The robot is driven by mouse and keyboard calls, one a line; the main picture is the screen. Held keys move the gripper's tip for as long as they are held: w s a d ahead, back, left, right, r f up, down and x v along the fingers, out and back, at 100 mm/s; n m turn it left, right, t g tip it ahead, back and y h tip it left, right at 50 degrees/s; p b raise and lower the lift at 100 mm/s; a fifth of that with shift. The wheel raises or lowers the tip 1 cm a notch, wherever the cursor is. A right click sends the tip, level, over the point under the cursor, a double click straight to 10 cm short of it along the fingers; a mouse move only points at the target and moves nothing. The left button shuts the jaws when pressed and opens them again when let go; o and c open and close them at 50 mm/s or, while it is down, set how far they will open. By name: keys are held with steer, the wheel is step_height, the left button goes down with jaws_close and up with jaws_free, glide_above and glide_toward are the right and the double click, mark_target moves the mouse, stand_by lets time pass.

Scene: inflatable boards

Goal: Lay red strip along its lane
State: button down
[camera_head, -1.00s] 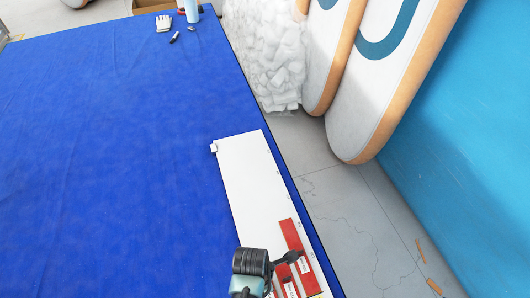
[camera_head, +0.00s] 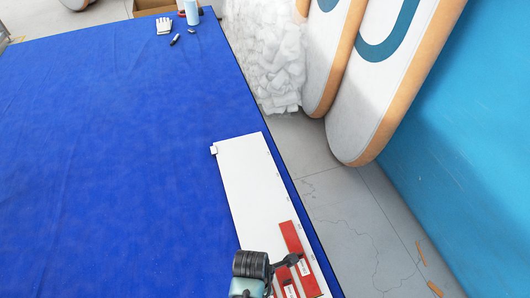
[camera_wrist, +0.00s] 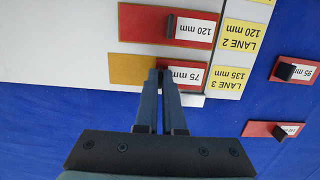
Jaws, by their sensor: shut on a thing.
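A red strip labelled "75 mm" (camera_wrist: 191,80) lies in line with Lane 3, marked 135 mm, in the wrist view. My gripper (camera_wrist: 160,74) is shut at the strip's left part; the fingers hide what they grip. A plain orange piece (camera_wrist: 129,69) adjoins the red strip's left end. A second red strip, labelled "120 mm" (camera_wrist: 148,24), with a dark upright tab, lies beside it at Lane 2. In the head view my gripper (camera_head: 278,264) is over the near end of the white board (camera_head: 252,180), partly hiding the red strips there.
Two more red strips, "95 mm" (camera_wrist: 294,68) and another (camera_wrist: 259,129), lie on the blue cloth, each with a black tab. Yellow lane labels (camera_wrist: 229,80) line the board's end.

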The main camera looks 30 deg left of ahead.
steer(key=shift+c, duration=2.3)
jaws_free()
steer(key=shift+r+p, duration=3.05)
steer(key=shift+p, duration=0.35)
